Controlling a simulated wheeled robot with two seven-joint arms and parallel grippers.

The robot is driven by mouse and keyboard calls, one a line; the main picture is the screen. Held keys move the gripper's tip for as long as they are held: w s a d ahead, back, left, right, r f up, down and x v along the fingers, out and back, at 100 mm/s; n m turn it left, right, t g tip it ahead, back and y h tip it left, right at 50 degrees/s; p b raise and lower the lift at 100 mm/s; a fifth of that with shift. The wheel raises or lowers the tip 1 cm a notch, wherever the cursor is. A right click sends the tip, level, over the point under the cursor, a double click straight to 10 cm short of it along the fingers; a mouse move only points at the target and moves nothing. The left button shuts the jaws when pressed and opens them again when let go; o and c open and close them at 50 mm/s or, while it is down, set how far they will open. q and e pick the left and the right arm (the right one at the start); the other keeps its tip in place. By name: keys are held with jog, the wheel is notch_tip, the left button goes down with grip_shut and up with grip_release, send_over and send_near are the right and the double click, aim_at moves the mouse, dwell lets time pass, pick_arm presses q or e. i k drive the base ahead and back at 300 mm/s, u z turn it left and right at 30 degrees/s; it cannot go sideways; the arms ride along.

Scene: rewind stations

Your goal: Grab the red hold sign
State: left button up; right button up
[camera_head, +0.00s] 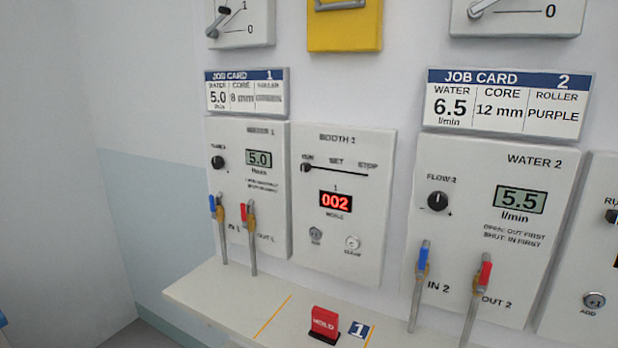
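The red hold sign (324,323) stands upright on the pale shelf (235,297), near its front edge and below the Booth 1 panel. Its face reads "HOLD" in white, and it has a dark base. It stands between two orange lines on the shelf, just left of a dark blue plate marked 1 (359,329). Nothing touches or holds the sign. Neither of my grippers shows in the head view.
The Booth 1 panel (343,265) has a slider, a red "002" display and two buttons. Water valves IN 1 (218,225) and OUT 1 (250,230) stand left of the sign; IN 2 (421,275) and OUT 2 (480,285) stand right. The shelf left of the sign is clear.

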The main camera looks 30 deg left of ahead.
aim_at(324, 323)
jog(key=z, duration=0.2)
jog(key=k, duration=0.35)
jog(key=u, duration=1)
jog(key=i, duration=0.85)
jog(key=z, duration=0.1)
